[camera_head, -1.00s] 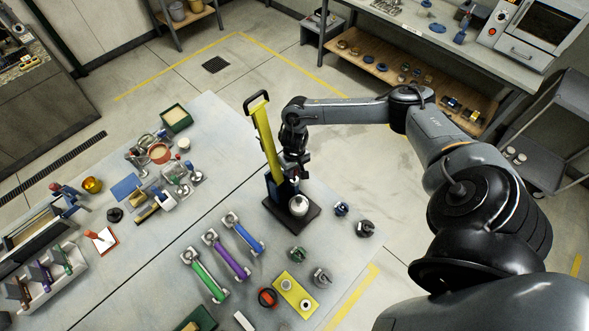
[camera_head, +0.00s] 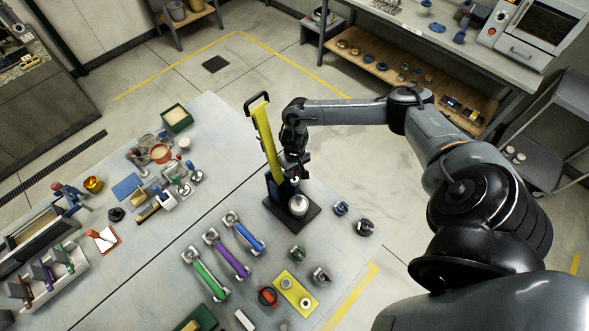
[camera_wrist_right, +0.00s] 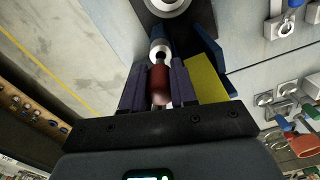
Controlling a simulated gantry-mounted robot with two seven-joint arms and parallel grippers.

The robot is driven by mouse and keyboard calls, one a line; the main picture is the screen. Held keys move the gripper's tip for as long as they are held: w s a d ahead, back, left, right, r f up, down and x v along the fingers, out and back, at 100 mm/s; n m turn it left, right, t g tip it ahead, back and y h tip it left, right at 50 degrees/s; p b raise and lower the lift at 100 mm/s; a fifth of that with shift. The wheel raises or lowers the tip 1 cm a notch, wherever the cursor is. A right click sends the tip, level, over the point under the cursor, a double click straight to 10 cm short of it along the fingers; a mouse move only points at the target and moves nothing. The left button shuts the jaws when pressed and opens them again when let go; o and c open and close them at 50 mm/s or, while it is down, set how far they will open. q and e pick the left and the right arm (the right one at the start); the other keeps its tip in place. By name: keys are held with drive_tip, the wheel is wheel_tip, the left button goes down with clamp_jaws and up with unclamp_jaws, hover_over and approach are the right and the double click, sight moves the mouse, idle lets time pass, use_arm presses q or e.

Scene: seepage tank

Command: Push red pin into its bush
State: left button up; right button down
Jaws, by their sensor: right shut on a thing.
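My right gripper (camera_head: 298,173) is beside the yellow upright (camera_head: 266,142) of a press-like stand, above its black base (camera_head: 275,216). In the right wrist view the gripper (camera_wrist_right: 158,86) is shut on the red pin (camera_wrist_right: 159,88), held between its two dark pads. A metal cylinder with a dark hole (camera_wrist_right: 160,50) shows just beyond the pin's far end; I cannot tell whether they touch or whether it is the bush. A pale round metal part (camera_head: 298,205) sits on the black base below the gripper. My left gripper is out of view.
Green (camera_head: 204,274), purple (camera_head: 226,255) and blue (camera_head: 244,234) handled bars lie left of the stand. A yellow plate (camera_head: 294,290) with metal rings and several small clamps are near the front right.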

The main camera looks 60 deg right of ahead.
sight(295, 176)
drive_tip(key=shift+f, duration=0.2)
idle(0.6)
drive_tip(key=shift+f+b, duration=0.4)
drive_tip(key=shift+f, duration=0.4)
drive_tip(key=shift+f+b, duration=0.35)
drive_tip(key=shift+f, duration=0.4)
drive_tip(key=shift+p, duration=0.4)
drive_tip(key=shift+p, duration=0.55)
idle(0.9)
